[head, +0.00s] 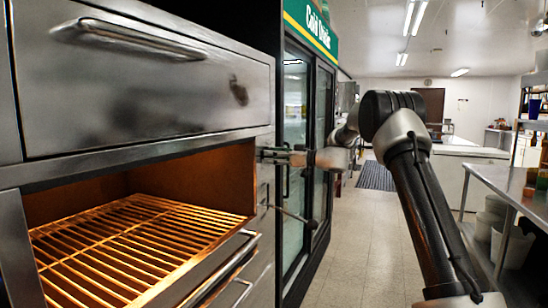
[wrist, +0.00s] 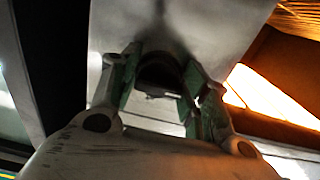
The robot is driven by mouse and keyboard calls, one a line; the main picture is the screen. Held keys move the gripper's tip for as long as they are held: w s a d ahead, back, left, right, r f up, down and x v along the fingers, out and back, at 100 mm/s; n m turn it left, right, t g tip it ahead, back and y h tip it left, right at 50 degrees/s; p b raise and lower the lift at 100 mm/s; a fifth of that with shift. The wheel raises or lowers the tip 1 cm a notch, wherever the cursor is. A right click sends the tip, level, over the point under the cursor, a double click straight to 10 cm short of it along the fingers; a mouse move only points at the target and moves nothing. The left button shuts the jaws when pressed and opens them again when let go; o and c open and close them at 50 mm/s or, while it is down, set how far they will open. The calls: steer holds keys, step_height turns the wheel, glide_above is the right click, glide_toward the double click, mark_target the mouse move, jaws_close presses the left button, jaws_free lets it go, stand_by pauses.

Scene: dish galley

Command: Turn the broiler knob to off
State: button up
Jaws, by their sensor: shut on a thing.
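The broiler knob (wrist: 160,72) is a dark round knob on the steel front panel in the wrist view. My gripper (wrist: 163,88) is shut on it, with one greenish-padded finger on each side. In the head view my gripper (head: 266,156) reaches in from the right to the broiler's right front edge, beside the glowing opening. The knob is too small and covered there to make out. No pointer or marking on the knob can be read, so its setting cannot be told. The broiler (head: 140,90) has a steel upper door with a bar handle.
The orange-lit broiler rack (head: 140,245) sticks out at the lower left, with a bar handle below. A glass-door cold drinks cooler (head: 300,130) stands just behind my gripper. A steel counter (head: 500,182) is on the right. The tiled floor (head: 350,240) between is clear.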

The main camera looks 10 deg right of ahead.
steer(key=m, duration=0.4)
steer(key=shift+s+m, duration=0.1)
steer(key=shift+m, duration=0.2)
steer(key=m, duration=0.4)
steer(key=shift+a+r, duration=0.1)
steer(key=m, duration=0.5)
steer(key=shift+s, duration=0.1)
steer(key=shift+r+m, duration=0.15)
steer(key=shift+m, duration=2.15)
steer(key=o, duration=1)
steer(key=v, duration=1.2)
